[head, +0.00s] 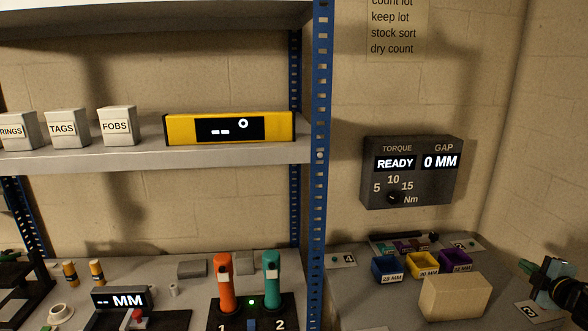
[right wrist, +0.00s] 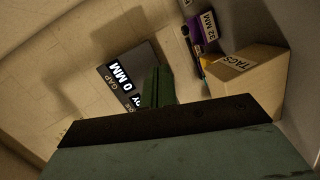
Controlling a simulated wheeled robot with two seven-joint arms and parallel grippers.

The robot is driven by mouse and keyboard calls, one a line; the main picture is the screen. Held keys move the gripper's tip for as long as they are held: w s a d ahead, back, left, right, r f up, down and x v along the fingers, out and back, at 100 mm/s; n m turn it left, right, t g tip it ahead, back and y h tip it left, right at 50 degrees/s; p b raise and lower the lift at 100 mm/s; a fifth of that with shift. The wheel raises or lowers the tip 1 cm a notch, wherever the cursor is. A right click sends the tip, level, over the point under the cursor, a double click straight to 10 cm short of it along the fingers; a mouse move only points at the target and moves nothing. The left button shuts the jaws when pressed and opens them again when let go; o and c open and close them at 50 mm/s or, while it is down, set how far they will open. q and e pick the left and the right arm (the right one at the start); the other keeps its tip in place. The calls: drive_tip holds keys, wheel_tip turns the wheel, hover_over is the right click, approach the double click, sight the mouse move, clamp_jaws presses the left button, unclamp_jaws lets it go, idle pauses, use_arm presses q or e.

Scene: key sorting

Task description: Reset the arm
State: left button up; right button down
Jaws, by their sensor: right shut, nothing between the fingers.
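My right gripper (head: 530,268) comes in at the right edge of the head view, its green fingers pointing left. It is shut and empty, and it is to the right of a tan box (head: 455,298) and apart from it in the picture. In the right wrist view, the shut green fingers (right wrist: 157,88) show in front of the wall. The tan box also shows there (right wrist: 245,85), with a TAGS label, to the right of the fingers. My left gripper is not in view.
Blue (head: 388,268), yellow (head: 422,264) and purple (head: 455,261) bins stand behind the box. A torque display (head: 412,172) reading READY and 0 MM hangs on the wall. A blue shelf post (head: 320,165) stands left of it. Orange (head: 224,283) and teal (head: 272,280) handled tools stand lower left.

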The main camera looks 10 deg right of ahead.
drive_tip(key=s+d+f+m+g+h, duration=0.2)
drive_tip(key=s+d+f+g, duration=0.15)
drive_tip(key=s+f, duration=0.5)
drive_tip(key=s+d+f+m+g+h, duration=0.1)
drive_tip(key=s+d+f+m+g, duration=0.15)
drive_tip(key=s+d+f, duration=0.65)
drive_tip(key=s+d+f+m+g+h, duration=0.1)
drive_tip(key=s+f+m+g+h, duration=0.2)
drive_tip(key=s, duration=1)
drive_tip(key=s+d+f+g, duration=0.2)
drive_tip(key=s, duration=0.6)
drive_tip(key=s+d+f+g, duration=0.1)
drive_tip(key=s+f+g, duration=0.1)
drive_tip(key=s, duration=0.6)
drive_tip(key=s+a+f+m+g+y, duration=0.1)
drive_tip(key=s+a+f+y, duration=0.15)
drive_tip(key=a+f, duration=0.95)
drive_tip(key=s+a+f+m+y, duration=0.1)
drive_tip(key=s+a+f+y, duration=0.15)
drive_tip(key=a+f, duration=1)
drive_tip(key=s+a+f+m+y, duration=0.2)
drive_tip(key=a+y, duration=0.2)
drive_tip(key=a, duration=2.8)
wheel_tip(320, 180, down, 9)
drive_tip(key=a+b, duration=0.1)
drive_tip(key=b, duration=0.8)
drive_tip(key=shift+b, duration=0.3)
drive_tip(key=shift+a, duration=0.1)
